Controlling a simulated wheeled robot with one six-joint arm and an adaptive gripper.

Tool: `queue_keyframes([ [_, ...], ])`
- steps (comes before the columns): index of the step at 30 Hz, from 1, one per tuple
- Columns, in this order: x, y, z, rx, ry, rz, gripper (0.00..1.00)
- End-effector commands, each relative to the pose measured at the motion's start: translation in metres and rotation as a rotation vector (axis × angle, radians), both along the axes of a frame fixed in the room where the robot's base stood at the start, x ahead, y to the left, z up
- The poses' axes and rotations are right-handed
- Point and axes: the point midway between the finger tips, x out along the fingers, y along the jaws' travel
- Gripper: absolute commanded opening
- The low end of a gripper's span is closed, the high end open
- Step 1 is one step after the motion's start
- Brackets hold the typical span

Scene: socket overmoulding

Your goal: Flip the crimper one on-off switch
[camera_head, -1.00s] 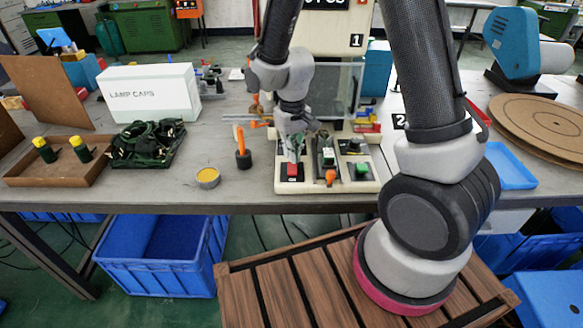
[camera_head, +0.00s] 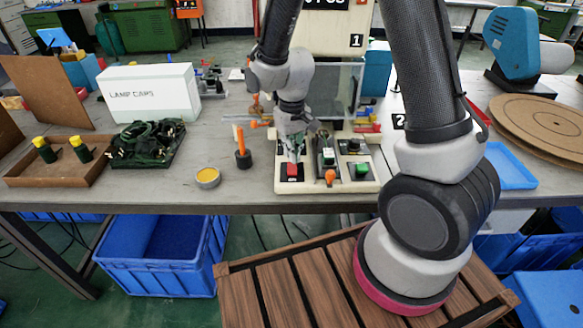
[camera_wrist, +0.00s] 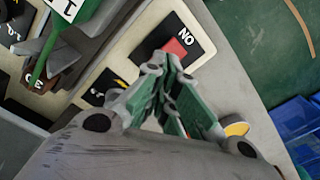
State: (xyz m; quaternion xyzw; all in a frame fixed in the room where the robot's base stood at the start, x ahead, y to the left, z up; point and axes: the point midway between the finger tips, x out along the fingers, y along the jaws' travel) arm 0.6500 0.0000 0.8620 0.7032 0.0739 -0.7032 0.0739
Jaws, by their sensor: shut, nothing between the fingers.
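The crimper one machine, with a "1" label (camera_head: 356,41), stands on the table behind my arm; my arm hides part of it. At the left of its cream control panel (camera_head: 322,188) is a red switch (camera_head: 292,170) on a black plate marked "ON". The red switch also shows in the wrist view (camera_wrist: 175,48). My gripper (camera_head: 295,158) is shut and empty, pointing down at the switch. In the wrist view its fingertips (camera_wrist: 168,66) are at the near edge of the red switch and partly cover it. I cannot tell whether they touch it.
An orange-handled tool (camera_head: 243,150) stands left of the panel, near a small yellow-filled round tin (camera_head: 207,177). A tray of dark cables (camera_head: 147,143) and a white lamp caps box (camera_head: 150,92) are farther left. A green switch (camera_head: 362,170) is on the panel's right.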

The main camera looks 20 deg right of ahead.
Motion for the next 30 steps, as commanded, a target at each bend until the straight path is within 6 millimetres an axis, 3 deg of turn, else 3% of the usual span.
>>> queue_keyframes([
  [30, 0.0, 0.0, -0.016, 0.0, 0.001, 0.0, 0.0],
])
